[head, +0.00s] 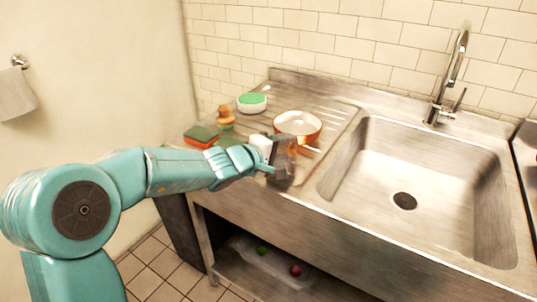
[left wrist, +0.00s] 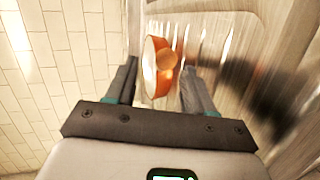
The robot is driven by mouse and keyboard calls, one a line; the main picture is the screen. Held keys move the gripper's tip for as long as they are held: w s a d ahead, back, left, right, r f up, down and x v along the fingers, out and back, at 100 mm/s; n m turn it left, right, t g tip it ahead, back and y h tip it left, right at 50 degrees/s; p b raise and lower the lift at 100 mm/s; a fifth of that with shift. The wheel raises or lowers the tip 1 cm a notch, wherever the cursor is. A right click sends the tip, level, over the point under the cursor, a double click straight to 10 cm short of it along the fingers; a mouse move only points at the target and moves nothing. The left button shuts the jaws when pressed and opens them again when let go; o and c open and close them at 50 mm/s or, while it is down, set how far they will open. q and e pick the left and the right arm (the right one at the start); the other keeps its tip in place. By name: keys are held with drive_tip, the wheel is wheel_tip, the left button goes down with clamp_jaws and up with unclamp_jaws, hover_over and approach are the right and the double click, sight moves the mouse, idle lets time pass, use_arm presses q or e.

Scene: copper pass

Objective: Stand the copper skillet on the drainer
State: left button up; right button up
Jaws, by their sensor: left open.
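The copper skillet (head: 298,122), with a pale inside and a copper-orange outside, rests on the ridged drainer (head: 345,112) left of the sink basin. My left gripper (head: 284,155) is at the skillet's near side, over the front part of the drainer, and hides some of it. In the left wrist view the skillet (left wrist: 150,70) shows between the two spread fingers, with a rounded copper part facing the camera. The fingers are open and I see no grip on the skillet. My right gripper is not in view.
A green-topped white dish (head: 251,104), a small brown brush-like item (head: 225,117) and a green and orange sponge (head: 201,136) stand left of the skillet. The sink basin (head: 420,190) with its faucet (head: 452,75) is to the right. A clear bin (head: 275,265) sits on the lower shelf.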

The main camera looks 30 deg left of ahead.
use_arm(q)
drive_tip(key=v, duration=0.8)
drive_tip(key=shift+f, duration=0.1)
